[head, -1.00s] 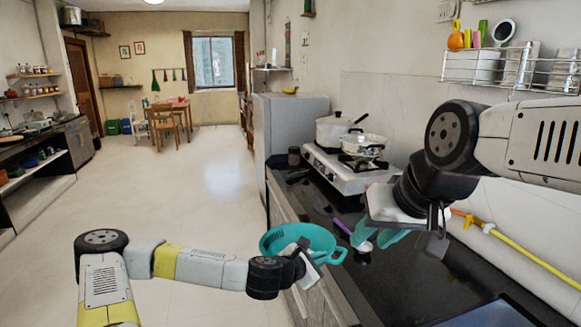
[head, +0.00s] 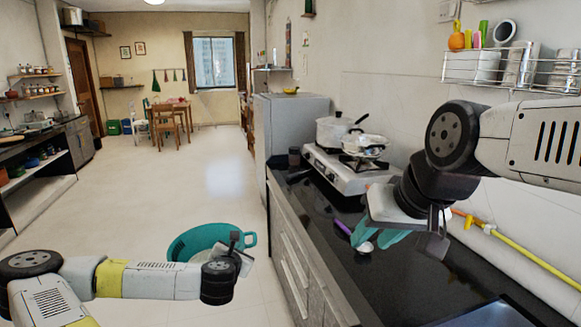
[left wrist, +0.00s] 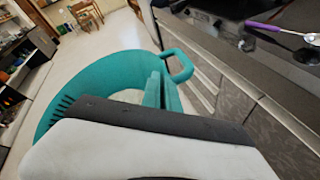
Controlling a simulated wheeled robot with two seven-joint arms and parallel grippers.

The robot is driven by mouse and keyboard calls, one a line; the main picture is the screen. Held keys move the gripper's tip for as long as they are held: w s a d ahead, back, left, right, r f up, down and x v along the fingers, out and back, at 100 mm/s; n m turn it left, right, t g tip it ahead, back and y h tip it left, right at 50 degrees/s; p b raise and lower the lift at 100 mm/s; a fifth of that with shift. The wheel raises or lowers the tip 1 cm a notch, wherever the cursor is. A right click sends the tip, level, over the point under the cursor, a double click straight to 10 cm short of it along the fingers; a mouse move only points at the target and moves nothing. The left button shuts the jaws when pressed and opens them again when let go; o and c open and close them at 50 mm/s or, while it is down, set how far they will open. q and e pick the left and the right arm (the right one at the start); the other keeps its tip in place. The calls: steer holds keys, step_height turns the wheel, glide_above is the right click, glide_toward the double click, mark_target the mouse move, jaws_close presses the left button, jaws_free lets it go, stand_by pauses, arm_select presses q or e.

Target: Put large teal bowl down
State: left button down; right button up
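The large teal bowl (head: 188,239) hangs over the floor, left of the counter, with a side handle toward the counter. It also shows in the left wrist view (left wrist: 95,78), with slots in its wall. My left gripper (head: 238,256) is shut on the bowl's near rim; the fingers (left wrist: 161,91) look close together there, though the wrist body hides part of the grip. My right gripper (head: 378,234) has its teal fingers apart, low over the black counter (head: 325,226) beside a purple-handled spoon (head: 343,228). It appears to hold nothing.
A stove (head: 340,172) with a white pot (head: 338,131) and a steel pan (head: 363,145) stands farther back on the counter. A wire rack (head: 510,69) hangs on the right wall. The floor (head: 180,190) at the left is wide and clear.

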stand_by(0.4)
arm_select(q)
steer(key=s+d+r+m+g+h, duration=0.1)
steer(key=s+d+m+h, duration=0.25)
steer(key=d, duration=0.85)
steer(key=s+d+m+g+h, duration=0.2)
steer(key=d+m+h, duration=0.25)
steer(key=d, duration=0.75)
steer(key=s+d+m+g+h, duration=0.6)
steer(key=s+d+m+g, duration=0.3)
steer(key=s+d, duration=1)
steer(key=shift+w+d+f, duration=0.75)
steer(key=shift+w+d, duration=0.9)
steer(key=shift+w, duration=0.4)
steer(key=shift+w+d+f, duration=0.7)
steer(key=shift+w+d, duration=0.9)
steer(key=shift+w, duration=0.45)
steer(key=shift+w+d+f, duration=0.75)
steer(key=shift+w+d, duration=0.9)
steer(key=shift+w, duration=0.4)
steer(key=shift+f, duration=0.1)
